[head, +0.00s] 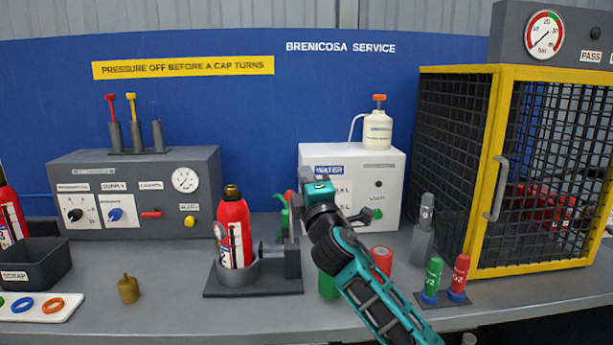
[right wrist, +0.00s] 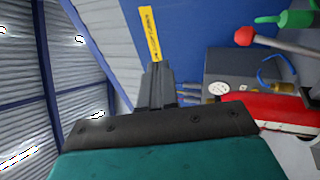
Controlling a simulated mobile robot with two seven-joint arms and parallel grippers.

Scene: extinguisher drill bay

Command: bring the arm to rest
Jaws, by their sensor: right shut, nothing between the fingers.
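My right arm comes in from the lower right of the head view, over the bench. Its teal and black right gripper (head: 321,177) is raised in front of the white water unit and hides part of it. In the right wrist view the dark fingers (right wrist: 157,75) are together with nothing between them. A red extinguisher (head: 233,230) stands upright in a dark holder (head: 238,272), left of the gripper and apart from it in the head view. It also shows at the right of the wrist view (right wrist: 268,112). My left gripper is not in view.
A grey control panel (head: 140,165) stands at the back left, and the white water unit (head: 390,190) at the back centre. A yellow-framed mesh cage (head: 497,140) fills the right. Red and green cylinders stand near my forearm. A brass cap (head: 128,290) lies front left.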

